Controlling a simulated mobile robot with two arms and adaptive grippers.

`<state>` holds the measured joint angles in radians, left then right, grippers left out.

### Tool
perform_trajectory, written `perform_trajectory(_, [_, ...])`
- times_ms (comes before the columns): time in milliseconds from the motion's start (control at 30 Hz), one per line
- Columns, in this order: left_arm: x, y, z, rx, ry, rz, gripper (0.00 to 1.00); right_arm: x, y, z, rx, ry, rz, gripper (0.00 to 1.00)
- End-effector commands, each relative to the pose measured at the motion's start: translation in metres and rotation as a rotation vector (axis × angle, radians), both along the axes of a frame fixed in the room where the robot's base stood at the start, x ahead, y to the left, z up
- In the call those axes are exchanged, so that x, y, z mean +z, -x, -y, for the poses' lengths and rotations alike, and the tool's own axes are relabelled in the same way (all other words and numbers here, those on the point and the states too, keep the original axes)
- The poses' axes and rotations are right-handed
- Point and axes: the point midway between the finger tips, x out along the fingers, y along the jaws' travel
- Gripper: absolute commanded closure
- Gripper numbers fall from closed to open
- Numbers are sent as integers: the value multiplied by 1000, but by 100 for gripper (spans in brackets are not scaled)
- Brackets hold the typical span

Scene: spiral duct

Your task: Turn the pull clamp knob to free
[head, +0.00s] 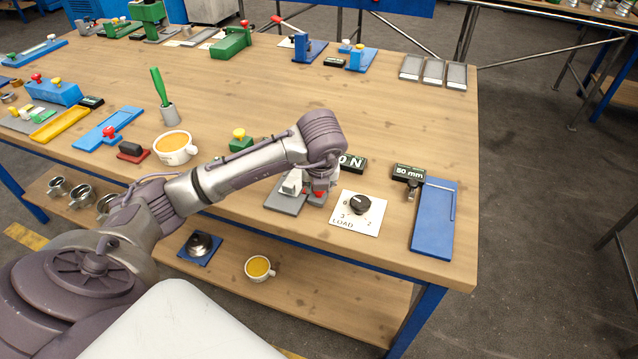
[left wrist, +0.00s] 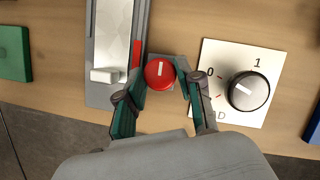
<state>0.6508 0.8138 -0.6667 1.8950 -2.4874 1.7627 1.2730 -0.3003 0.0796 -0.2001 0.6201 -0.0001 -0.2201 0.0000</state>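A red round knob (left wrist: 159,74) with a white line across its top sits beside a grey metal fixture (left wrist: 114,50). The line runs roughly up and down in the left wrist view. In the head view the red knob (head: 318,194) shows only partly under my left gripper (head: 318,180). In the left wrist view the fingers of my left gripper (left wrist: 161,70) stand on both sides of the knob, with their tips close to its edges. I cannot tell whether they touch it. My right gripper is not in view.
A white LOAD plate (head: 343,222) with a black dial (head: 359,204) lies right of the knob. A "0 N" display (head: 352,163), a "50 mm" display (head: 409,173) and a blue plate (head: 434,217) are nearby. A white cup (head: 174,157) stands left. The table's front edge is close.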

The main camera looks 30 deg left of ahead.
Motion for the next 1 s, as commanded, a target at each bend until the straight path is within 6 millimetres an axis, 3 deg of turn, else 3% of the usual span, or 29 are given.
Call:
perform_trajectory(33, [0,0,0,1,0,1,56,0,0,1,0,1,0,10])
perform_trajectory(133, [0,0,0,1,0,1,40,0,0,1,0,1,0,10])
perform_trajectory(533, [7,1,2,-2,0,2,40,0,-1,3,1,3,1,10])
perform_trajectory(667, [26,7,6,-3,1,6,40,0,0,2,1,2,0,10])
perform_trajectory(1000, [93,28,22,-3,-2,8,40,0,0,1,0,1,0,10])
